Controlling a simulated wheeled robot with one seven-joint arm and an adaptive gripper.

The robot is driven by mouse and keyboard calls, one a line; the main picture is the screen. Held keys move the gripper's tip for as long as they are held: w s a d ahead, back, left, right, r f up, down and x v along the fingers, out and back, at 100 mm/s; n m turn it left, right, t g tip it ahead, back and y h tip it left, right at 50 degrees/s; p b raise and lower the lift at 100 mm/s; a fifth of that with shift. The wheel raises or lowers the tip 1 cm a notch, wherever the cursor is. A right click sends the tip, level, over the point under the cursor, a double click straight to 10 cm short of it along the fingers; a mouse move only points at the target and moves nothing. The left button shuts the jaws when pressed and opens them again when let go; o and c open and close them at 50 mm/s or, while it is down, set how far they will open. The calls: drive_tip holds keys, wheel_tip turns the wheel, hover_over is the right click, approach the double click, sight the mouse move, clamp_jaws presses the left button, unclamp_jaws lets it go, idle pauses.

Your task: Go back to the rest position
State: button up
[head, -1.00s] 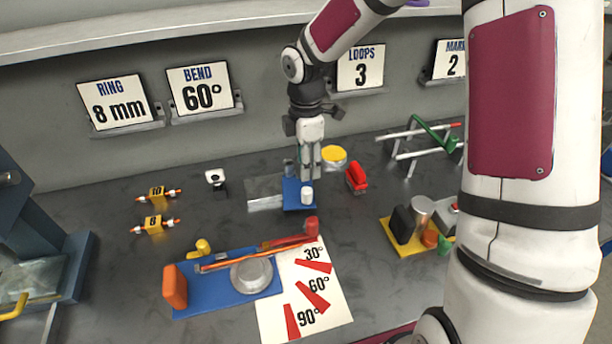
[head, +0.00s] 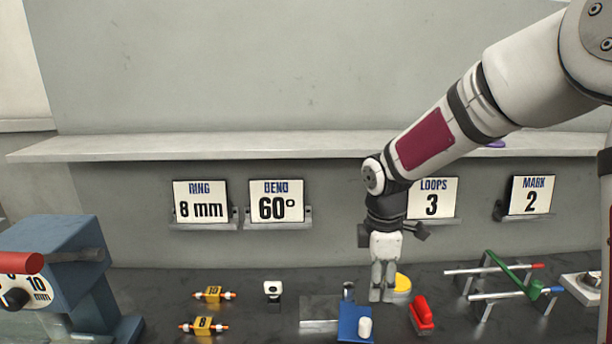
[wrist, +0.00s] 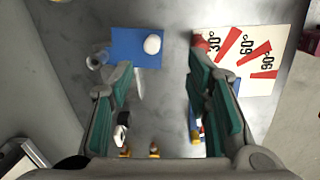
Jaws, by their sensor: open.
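My gripper (head: 382,290) points down over the back part of the bench in the head view, beside the blue block with a white knob (head: 355,322). In the wrist view my gripper (wrist: 160,90) has its two teal-padded fingers wide apart, with nothing between them but bench surface further below. The blue plate with the white knob (wrist: 125,50) lies beyond the left finger there. The angle card (wrist: 262,45) with red wedges lies beyond the right finger.
A red block (head: 421,314) and a yellow disc (head: 402,284) sit close to my gripper. A rack with a green bar (head: 512,272) stands at right, a blue machine (head: 60,265) at left. Sign cards line the wall under a shelf (head: 250,146). The air above the bench is clear.

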drive_tip(key=s+d+r+m+t, duration=0.1)
drive_tip(key=s+r+m+t, duration=0.1)
drive_tip(key=s+r+m, duration=0.5)
drive_tip(key=s+d+r+m+t, duration=0.1)
drive_tip(key=s+r+m, duration=0.6)
drive_tip(key=s, duration=1)
drive_tip(key=m+t, duration=0.1)
drive_tip(key=m, duration=0.1)
drive_tip(key=shift+s+d+r+m+y, duration=0.3)
drive_tip(key=shift+d+m, duration=0.1)
drive_tip(key=shift+d, duration=0.15)
